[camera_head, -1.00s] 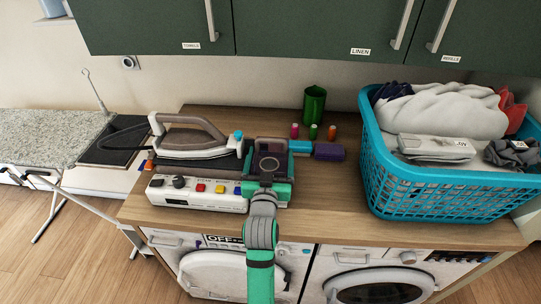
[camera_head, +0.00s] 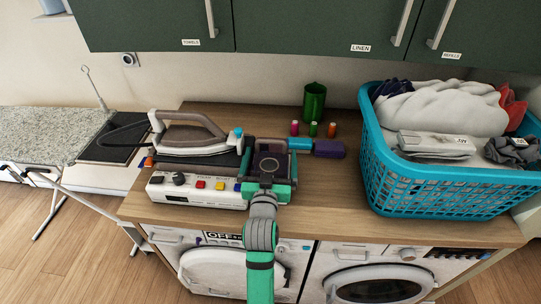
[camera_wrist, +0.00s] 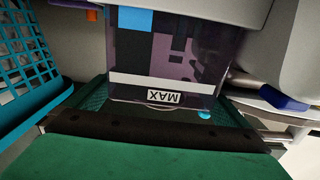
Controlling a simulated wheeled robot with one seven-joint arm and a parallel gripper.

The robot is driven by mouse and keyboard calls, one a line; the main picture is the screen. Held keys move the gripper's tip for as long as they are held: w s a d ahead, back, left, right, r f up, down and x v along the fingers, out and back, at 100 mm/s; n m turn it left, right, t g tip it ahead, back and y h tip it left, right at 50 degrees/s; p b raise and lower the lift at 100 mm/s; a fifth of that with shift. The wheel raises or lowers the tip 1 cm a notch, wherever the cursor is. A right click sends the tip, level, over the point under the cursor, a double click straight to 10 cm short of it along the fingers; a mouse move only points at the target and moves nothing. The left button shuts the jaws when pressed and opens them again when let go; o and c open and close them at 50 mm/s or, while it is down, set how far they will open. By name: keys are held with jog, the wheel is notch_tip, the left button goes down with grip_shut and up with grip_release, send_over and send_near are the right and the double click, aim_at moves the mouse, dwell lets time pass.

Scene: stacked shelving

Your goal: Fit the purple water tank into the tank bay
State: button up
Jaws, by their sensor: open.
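In the wrist view a clear purple water tank (camera_wrist: 185,55), with a white stripe and an upside-down MAX label, sits directly in front of my gripper. The green fingers of my gripper (camera_wrist: 165,108) are apart on either side of its near end. In the head view my gripper (camera_head: 268,172) is over the right end of the white steam station (camera_head: 195,190), beside the iron (camera_head: 188,138). It hides most of what lies beneath it. The tank bay cannot be made out clearly, and I cannot tell whether the tank is seated.
A purple block (camera_head: 329,148) and a blue block (camera_head: 300,144) lie right of my gripper. A teal laundry basket (camera_head: 440,193) fills the right side. Counter between (camera_head: 335,190) is clear.

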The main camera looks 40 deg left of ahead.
jog(key=v, duration=1)
jog(key=shift+f, duration=0.1)
dwell(0.6)
